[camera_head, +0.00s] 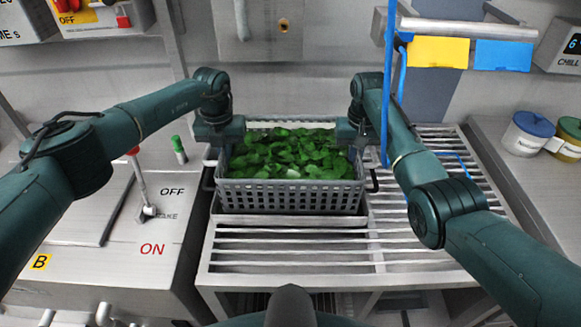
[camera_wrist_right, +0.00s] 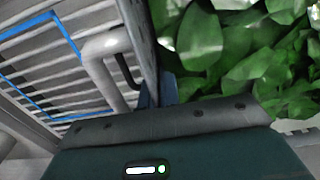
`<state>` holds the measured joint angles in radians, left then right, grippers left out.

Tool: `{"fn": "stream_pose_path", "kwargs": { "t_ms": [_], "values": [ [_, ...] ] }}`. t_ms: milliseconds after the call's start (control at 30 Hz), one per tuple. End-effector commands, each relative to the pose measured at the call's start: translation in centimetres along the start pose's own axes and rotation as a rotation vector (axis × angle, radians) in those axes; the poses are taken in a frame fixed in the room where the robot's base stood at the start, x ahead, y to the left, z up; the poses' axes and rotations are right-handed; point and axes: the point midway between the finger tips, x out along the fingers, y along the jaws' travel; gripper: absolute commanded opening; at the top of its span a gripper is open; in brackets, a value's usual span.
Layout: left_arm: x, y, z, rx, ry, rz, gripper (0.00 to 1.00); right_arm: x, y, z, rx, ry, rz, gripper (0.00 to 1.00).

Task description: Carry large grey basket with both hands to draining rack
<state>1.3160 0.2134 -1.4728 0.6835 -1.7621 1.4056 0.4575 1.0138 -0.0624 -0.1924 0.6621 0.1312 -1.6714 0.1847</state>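The large grey basket (camera_head: 290,197) has slotted walls and is full of green leaves (camera_head: 285,155). It is level, at the back left part of the draining rack (camera_head: 310,255); whether it rests or hangs slightly above is unclear. My left gripper (camera_head: 219,134) is at the basket's left rim and my right gripper (camera_head: 348,132) at its right rim. In the right wrist view the basket's wall (camera_wrist_right: 143,40) runs between the right gripper's fingers (camera_wrist_right: 156,92), which look closed on it. The left fingers are mostly hidden at the rim, apparently gripping it too.
A blue hose (camera_head: 388,80) hangs beside my right arm. Lidded jars (camera_head: 527,133) stand at right.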

Motion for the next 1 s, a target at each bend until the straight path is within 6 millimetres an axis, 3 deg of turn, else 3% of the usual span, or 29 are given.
{"fn": "stream_pose_path", "kwargs": {
  "t_ms": [467,1000],
  "values": [
    [-0.6,0.0,0.1,-0.001,-0.004,-0.001,0.0,-0.6,0.0,-0.1,0.0,0.005,0.0,0.0],
    [-4.9,0.0,0.1,-0.001,-0.003,-0.001,0.0,-4.9,0.0,-0.1,0.0,0.004,0.001,0.0]
  ]
}}
